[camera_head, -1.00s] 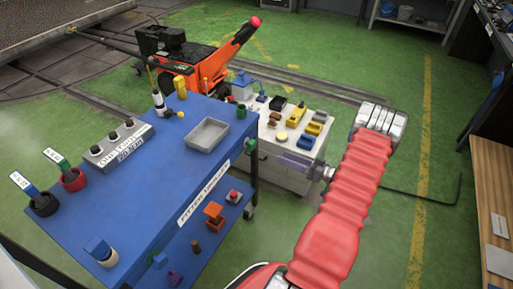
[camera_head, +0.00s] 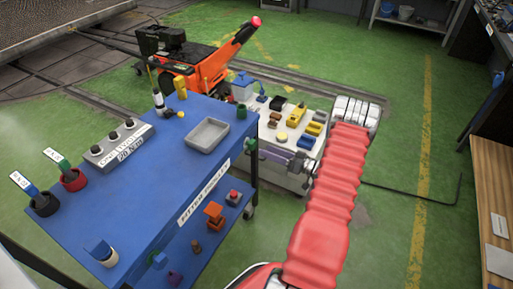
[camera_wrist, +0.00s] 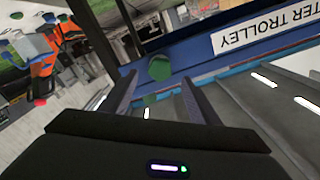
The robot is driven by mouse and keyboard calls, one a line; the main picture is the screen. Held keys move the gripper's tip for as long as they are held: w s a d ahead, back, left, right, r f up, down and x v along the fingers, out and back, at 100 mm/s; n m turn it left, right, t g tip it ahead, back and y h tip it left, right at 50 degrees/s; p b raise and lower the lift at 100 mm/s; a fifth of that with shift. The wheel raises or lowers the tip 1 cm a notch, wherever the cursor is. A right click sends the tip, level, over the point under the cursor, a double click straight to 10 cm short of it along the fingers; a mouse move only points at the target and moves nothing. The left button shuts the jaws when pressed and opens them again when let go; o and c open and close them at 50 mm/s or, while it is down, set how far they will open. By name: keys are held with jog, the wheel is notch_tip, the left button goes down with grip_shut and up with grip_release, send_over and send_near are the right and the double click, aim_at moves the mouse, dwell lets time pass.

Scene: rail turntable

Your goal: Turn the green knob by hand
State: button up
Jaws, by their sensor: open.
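The green knob (camera_head: 251,145) sits at the right end of the blue trolley, just below its top edge. In the wrist view the green knob (camera_wrist: 160,68) shows near the middle, ahead of my gripper (camera_wrist: 158,82). My gripper is open, with one dark finger on each side of the knob in that view. I cannot tell whether the fingertips reach around it or touch it. In the head view my gripper (camera_head: 272,152) points left at the trolley's end, close to the knob, and my red-sleeved arm hides its rear part.
The blue trolley (camera_head: 150,200) carries a grey tray (camera_head: 207,135), a grey box with several dark knobs (camera_head: 122,143) and a green cup-like object (camera_head: 241,111). A white cabinet (camera_head: 285,172) with small items stands behind my gripper.

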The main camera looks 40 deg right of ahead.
aim_at(255, 146)
jog(key=x, duration=0.6)
jog(key=shift+w, duration=0.1)
jog(key=shift+c, duration=0.4)
jog(key=c, duration=0.9)
